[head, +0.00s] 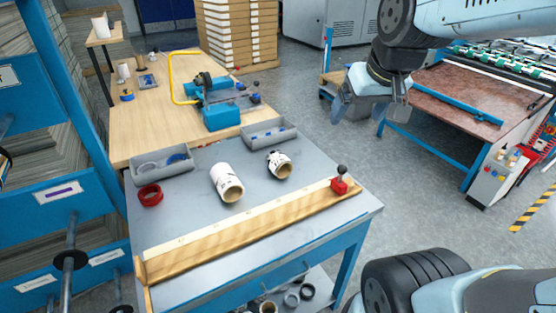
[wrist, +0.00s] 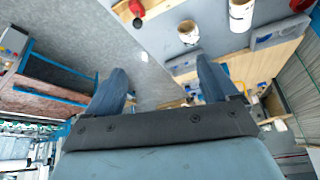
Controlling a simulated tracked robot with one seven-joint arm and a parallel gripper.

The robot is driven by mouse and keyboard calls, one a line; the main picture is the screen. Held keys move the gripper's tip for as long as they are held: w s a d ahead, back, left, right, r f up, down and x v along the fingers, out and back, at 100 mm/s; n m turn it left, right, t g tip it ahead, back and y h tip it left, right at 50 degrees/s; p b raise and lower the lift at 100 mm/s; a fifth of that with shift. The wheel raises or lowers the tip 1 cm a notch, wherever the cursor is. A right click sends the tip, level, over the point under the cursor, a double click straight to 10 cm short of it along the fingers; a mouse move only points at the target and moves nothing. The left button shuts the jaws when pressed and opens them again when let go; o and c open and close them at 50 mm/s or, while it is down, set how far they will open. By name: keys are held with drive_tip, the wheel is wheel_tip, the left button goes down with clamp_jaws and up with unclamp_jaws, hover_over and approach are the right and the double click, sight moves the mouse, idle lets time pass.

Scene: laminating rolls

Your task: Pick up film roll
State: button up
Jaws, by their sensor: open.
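Two film rolls lie on the grey-topped table (head: 200,225). The larger white film roll (head: 226,181) lies at the middle with its open brown core facing front right. A smaller white film roll with dark marks (head: 279,164) lies to its right. In the wrist view, the marked roll (wrist: 188,33) and the larger roll (wrist: 240,14) show near the top edge. My gripper (head: 362,108) hangs over the floor, right of the table and apart from both rolls. Its fingers are spread wide and empty in the wrist view (wrist: 163,82).
A wooden ruler board (head: 240,230) with a red knobbed block (head: 340,185) lies along the table's front. Grey trays (head: 163,172) (head: 268,134) stand at the table's back. A red tape ring (head: 150,195) sits at left. A wooden bench with a blue device (head: 222,115) adjoins behind.

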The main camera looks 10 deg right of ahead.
drive_tip(key=shift+o, duration=1)
drive_tip(key=w+a+f+n, duration=0.1)
drive_tip(key=w+a+f, duration=0.1)
drive_tip(key=w, duration=0.4)
drive_tip(key=w+a+f+y, duration=0.1)
drive_tip(key=w+a+f, duration=0.2)
drive_tip(key=w+f, duration=0.2)
drive_tip(key=shift+w+n+g, duration=0.3)
drive_tip(key=shift+w+n, duration=0.1)
drive_tip(key=shift+w, duration=0.1)
drive_tip(key=n, duration=0.2)
approach(280, 157)
drive_tip(key=shift+g, duration=0.4)
drive_tip(key=shift+w+x, duration=0.15)
drive_tip(key=shift+x, duration=3.15)
drive_tip(key=shift+w+x, duration=0.15)
drive_tip(key=shift+x, duration=3.1)
drive_tip(key=shift+c, duration=0.4)
drive_tip(key=c, duration=1)
drive_tip(key=shift+o, duration=0.2)
drive_tip(key=shift+r, duration=0.2)
